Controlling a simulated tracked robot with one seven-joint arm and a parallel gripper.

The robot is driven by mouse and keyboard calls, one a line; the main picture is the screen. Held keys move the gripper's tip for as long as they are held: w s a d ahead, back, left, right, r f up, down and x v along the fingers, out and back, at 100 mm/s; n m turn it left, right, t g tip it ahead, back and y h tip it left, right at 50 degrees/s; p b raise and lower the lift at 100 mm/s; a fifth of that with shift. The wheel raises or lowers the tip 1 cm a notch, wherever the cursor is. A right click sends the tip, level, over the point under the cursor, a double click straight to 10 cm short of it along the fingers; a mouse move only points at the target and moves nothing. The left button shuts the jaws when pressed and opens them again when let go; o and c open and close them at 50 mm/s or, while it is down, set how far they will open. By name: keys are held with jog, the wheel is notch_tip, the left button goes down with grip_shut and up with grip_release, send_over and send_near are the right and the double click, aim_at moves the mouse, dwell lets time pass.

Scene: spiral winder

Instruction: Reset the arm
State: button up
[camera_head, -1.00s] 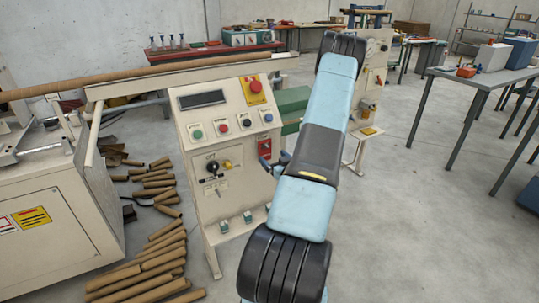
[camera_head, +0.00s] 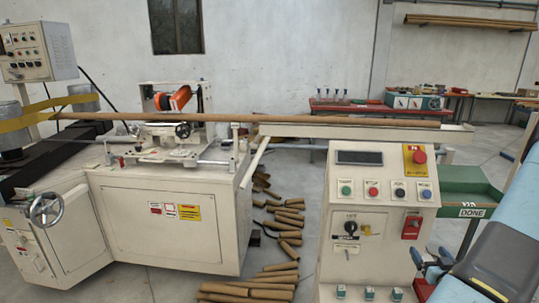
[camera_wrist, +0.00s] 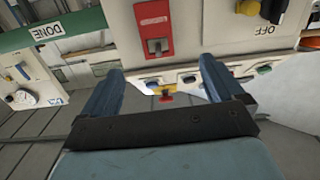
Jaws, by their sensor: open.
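My gripper (camera_wrist: 155,95) is open and empty in the wrist view, its two blue fingers apart. In that view the control panel's red switch (camera_wrist: 153,30) and black knob (camera_wrist: 273,10) lie beyond the fingers, and I see no contact. In the head view my gripper (camera_head: 432,266) shows in part at the right, beside the lower right side of the control panel (camera_head: 380,215). My light blue arm fills the right edge there.
The winder machine (camera_head: 165,220) stands at left with a long brown tube (camera_head: 300,121) across it. Several cut tubes (camera_head: 285,225) lie on the floor between it and the panel. A green DONE bin (camera_head: 465,198) is right of the panel.

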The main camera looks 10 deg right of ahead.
jog(key=w+a+r+n+g, duration=0.25)
jog(key=w+a+r, duration=0.25)
jog(key=r, duration=0.4)
jog(key=w+a+r+n+g, duration=0.1)
jog(key=w+a+r+g, duration=0.35)
jog(key=r, duration=0.45)
jog(key=s+a+r+m+g+y, duration=0.1)
jog(key=s+a+r, duration=0.4)
jog(key=a+r, duration=0.3)
jog(key=s+a+r+m+g, duration=0.1)
jog(key=s+a+r+g, duration=0.1)
jog(key=s+a+r, duration=0.6)
jog(key=s+a+r+g+y, duration=0.1)
jog(key=s+a+y, duration=0.2)
jog(key=s+a, duration=0.8)
jog(key=shift+s+r+n+g, duration=0.3)
jog(key=shift+s+n, duration=0.05)
jog(key=shift+a, duration=0.1)
dwell(0.5)
